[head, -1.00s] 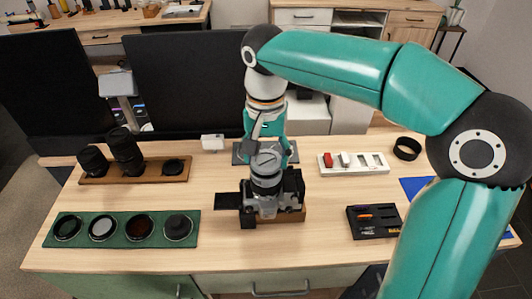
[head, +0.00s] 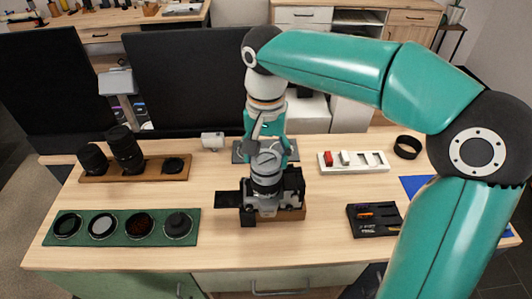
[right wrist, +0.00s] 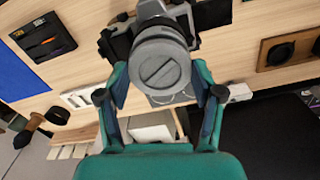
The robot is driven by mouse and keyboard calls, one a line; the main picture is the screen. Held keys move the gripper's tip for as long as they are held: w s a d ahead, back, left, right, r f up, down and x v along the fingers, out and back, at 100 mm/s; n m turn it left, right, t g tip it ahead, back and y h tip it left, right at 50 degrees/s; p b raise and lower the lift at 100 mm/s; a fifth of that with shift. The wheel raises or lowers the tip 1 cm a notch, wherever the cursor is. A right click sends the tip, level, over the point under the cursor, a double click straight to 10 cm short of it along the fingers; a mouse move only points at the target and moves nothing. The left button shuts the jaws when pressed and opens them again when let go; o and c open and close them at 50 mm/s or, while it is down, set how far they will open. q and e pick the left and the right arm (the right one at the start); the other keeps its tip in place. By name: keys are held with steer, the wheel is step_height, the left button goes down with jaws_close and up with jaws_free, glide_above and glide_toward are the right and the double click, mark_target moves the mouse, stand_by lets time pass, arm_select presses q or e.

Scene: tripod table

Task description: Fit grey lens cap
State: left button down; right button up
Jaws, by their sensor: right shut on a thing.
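The grey lens cap (right wrist: 160,68), a disc with a slanting bar across its face, covers the front of the camera's lens in the right wrist view. I cannot tell whether it is fully seated. The camera (head: 272,202), black and silver with its lens facing away, stands on a wooden block near the table's middle; it also shows in the right wrist view (right wrist: 196,14). My right gripper (head: 266,150) is at the lens front, its fingers on either side of the cap in the wrist view (right wrist: 160,78), shut on it. My left gripper is out of view.
A green mat (head: 80,239) with round filters lies front left, and a wooden tray (head: 147,174) with black lenses behind it. A white tray (head: 350,169), black ring (head: 407,147) and black organiser (head: 374,222) stand right. Bare wood lies around the camera.

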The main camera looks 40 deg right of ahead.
steer(key=shift+f, duration=0.45)
stand_by(0.7)
steer(key=o, duration=1.3)
steer(key=shift+o, duration=0.4)
steer(key=shift+r, duration=0.2)
step_height(320, 180, up, 7)
steer(key=p, duration=0.6)
steer(key=shift+f, duration=0.1)
steer(key=shift+s, duration=0.1)
